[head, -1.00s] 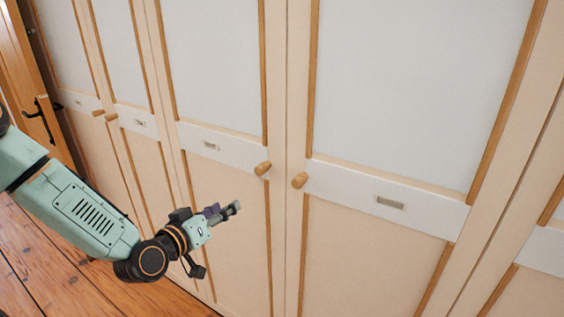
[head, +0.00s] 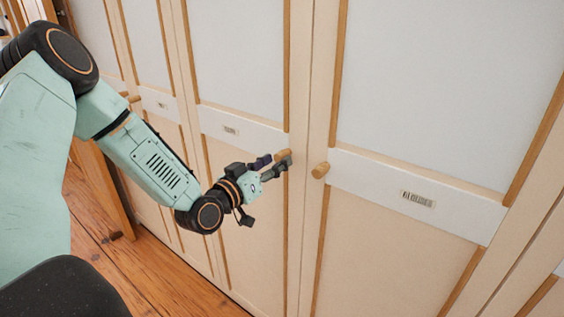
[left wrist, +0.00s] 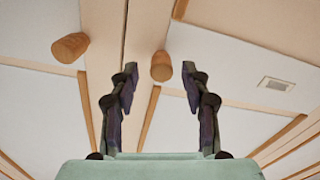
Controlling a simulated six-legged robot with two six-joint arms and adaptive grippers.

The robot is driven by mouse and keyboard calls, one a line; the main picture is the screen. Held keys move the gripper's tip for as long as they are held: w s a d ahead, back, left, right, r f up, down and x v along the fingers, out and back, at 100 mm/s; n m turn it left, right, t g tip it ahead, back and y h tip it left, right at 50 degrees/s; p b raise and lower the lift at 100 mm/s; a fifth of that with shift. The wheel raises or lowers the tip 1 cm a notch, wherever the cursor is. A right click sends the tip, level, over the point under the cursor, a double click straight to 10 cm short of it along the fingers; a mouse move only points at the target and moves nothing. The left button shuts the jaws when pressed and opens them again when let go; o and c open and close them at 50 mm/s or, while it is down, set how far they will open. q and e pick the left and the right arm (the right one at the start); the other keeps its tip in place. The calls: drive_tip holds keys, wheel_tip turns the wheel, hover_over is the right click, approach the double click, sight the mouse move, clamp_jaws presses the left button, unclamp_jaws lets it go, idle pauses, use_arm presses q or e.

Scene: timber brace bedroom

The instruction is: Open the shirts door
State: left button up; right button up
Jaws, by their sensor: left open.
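Tall cream wardrobe doors with pale panels and wooden trim stand shut. A round wooden knob (head: 283,154) is on the left door (head: 245,70) of the middle pair, and another knob (head: 320,170) is on the right door (head: 430,80). Small label plates sit on the left door (head: 231,131) and right door (head: 418,199); I cannot read them. My left gripper (head: 273,163) is open at the left door's knob. In the left wrist view this knob (left wrist: 161,66) shows between the open fingertips, with no clear contact; the other knob (left wrist: 70,47) is outside them. My right gripper is not in view.
More wardrobe doors continue to the left, with a knob (head: 133,98) and a label plate (head: 161,105). Another door edge shows at far right. The wooden floor (head: 130,262) is clear in front of the doors.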

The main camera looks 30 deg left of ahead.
sight(278, 160)
use_arm(q)
drive_tip(key=shift+w+d, duration=0.15)
drive_tip(key=shift+w, duration=0.85)
drive_tip(key=shift+w+a, duration=0.25)
drive_tip(key=shift+w, duration=0.1)
drive_tip(key=shift+w+d, duration=0.2)
drive_tip(key=shift+d, duration=0.1)
drive_tip(key=shift+s+a, duration=0.15)
drive_tip(key=shift+a, duration=0.1)
drive_tip(key=c, duration=0.6)
clamp_jaws()
drive_tip(key=shift+d, duration=0.1)
